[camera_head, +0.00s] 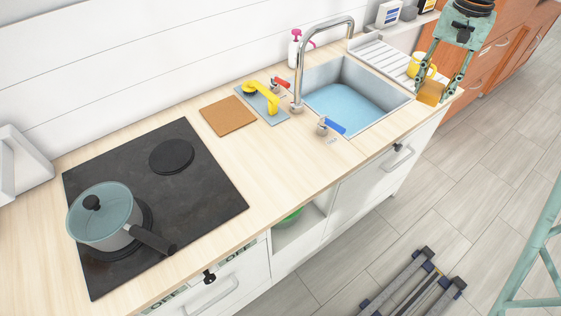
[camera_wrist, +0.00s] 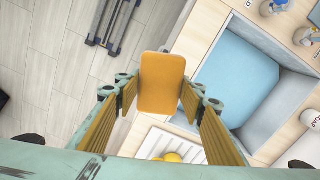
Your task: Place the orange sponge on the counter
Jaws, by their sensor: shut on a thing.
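My gripper (camera_head: 432,88) is at the upper right of the head view, at the front edge of the counter beside the drainboard. It is shut on the orange sponge (camera_head: 429,95). In the wrist view the sponge (camera_wrist: 162,82) is a flat rounded rectangle held between my two ribbed fingers, with the counter edge behind it. I cannot tell whether the sponge touches the counter. The pale wooden counter (camera_head: 270,160) has bare wood between the stove and the sink.
A yellow mug (camera_head: 414,67) is close to my gripper on the white drainboard (camera_head: 381,57). The sink (camera_head: 350,97) with a tall tap lies left of it. A brown board (camera_head: 227,116), a yellow brush (camera_head: 262,94) and a stove (camera_head: 190,206) with a pot (camera_head: 99,219) are farther left.

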